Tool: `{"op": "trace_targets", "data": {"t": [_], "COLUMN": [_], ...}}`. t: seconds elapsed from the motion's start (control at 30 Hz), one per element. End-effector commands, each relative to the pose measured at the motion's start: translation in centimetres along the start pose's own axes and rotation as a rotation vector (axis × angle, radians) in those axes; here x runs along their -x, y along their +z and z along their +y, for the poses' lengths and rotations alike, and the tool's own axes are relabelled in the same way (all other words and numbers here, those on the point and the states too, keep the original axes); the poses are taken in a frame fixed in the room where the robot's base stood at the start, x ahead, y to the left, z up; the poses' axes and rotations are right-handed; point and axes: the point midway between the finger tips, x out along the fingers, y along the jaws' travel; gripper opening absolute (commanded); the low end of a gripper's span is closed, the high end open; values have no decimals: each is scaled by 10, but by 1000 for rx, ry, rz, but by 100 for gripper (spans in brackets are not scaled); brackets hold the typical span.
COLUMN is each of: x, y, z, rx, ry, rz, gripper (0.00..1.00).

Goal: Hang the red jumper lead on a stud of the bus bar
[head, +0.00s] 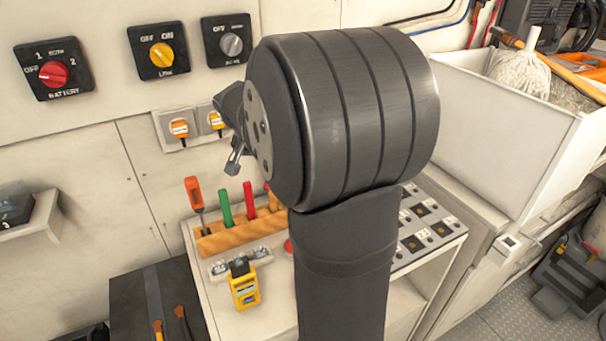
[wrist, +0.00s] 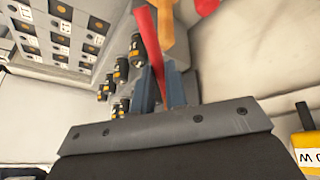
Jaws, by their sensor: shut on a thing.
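In the wrist view a long red piece, which I take for the red jumper lead (wrist: 152,40), runs between the two blue-grey fingers of my gripper (wrist: 160,88). In the head view my gripper (head: 236,158) shows only in part, left of my large dark wrist, above the tool rack; the held lead cannot be made out there. I cannot identify the bus bar for certain. Several black posts with orange bands (wrist: 121,70) stand beside the fingers in the wrist view.
A wooden rack (head: 215,240) with upright coloured handles and a yellow meter (head: 244,288) are on the bench. A switch panel (head: 430,232) lies right of my arm. Rotary switches (head: 53,74) are on the wall. A white bin (head: 505,130) stands at right.

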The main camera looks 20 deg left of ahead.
Motion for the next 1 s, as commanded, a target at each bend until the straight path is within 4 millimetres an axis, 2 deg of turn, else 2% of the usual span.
{"op": "trace_targets", "data": {"t": [0.03, 0.3, 0.57, 0.77, 1.0], "x": [12, 71, 122, 162, 216], "y": [2, 18, 46, 74, 119], "z": [-15, -79, -127, -160, -201], "rx": [16, 58, 87, 112, 157], "ry": [-3, 9, 16, 16, -3], "rz": [28, 181, 313, 416, 569], "gripper": [0, 0, 0, 0, 0]}}
